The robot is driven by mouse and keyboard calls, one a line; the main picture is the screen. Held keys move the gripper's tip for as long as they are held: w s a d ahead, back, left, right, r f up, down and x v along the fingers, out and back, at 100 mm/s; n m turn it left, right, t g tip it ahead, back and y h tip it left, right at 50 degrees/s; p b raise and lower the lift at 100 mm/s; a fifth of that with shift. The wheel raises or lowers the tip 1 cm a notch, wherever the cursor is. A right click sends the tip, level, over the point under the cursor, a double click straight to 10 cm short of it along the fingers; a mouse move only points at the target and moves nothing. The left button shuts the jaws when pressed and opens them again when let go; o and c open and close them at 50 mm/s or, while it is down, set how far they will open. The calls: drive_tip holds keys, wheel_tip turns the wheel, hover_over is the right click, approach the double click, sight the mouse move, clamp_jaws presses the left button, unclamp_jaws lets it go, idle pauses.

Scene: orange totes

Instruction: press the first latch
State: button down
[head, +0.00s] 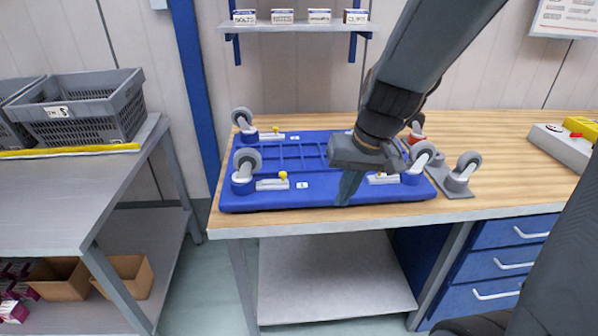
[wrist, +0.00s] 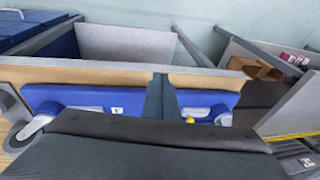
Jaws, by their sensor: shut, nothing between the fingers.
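A blue dolly (head: 325,191) lies wheels up on the wooden bench, with grey casters at its corners. My gripper (head: 348,188) is shut and empty, pointing down over the dolly's front side between the two near latches. In the wrist view, its fingers (wrist: 158,95) are beside a yellow knob (wrist: 190,120); contact cannot be told.
A control box (head: 566,141) is at the far right. A shelf (head: 298,27) with small boxes hangs above. A left table holds grey crates (head: 84,108).

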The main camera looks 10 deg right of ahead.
drive_tip(key=w+r+t+y+b, duration=0.1)
drive_tip(key=w+r, duration=0.1)
drive_tip(key=w, duration=0.3)
drive_tip(key=w+a+r+t+y+b, duration=0.1)
drive_tip(key=w+r+t, duration=0.1)
drive_tip(key=w, duration=0.4)
drive_tip(key=shift+r+m, duration=0.4)
drive_tip(key=shift+r, duration=0.45)
drive_tip(key=shift+w+f, duration=0.1)
drive_tip(key=x, duration=0.9)
drive_tip(key=shift+a+f, duration=0.15)
drive_tip(key=shift+a, duration=0.05)
drive_tip(key=a, duration=0.2)
drive_tip(key=a+p, duration=0.1)
drive_tip(key=shift+w+f, duration=0.4)
drive_tip(key=shift+w+a+f, duration=0.2)
drive_tip(key=shift+a, duration=0.3)
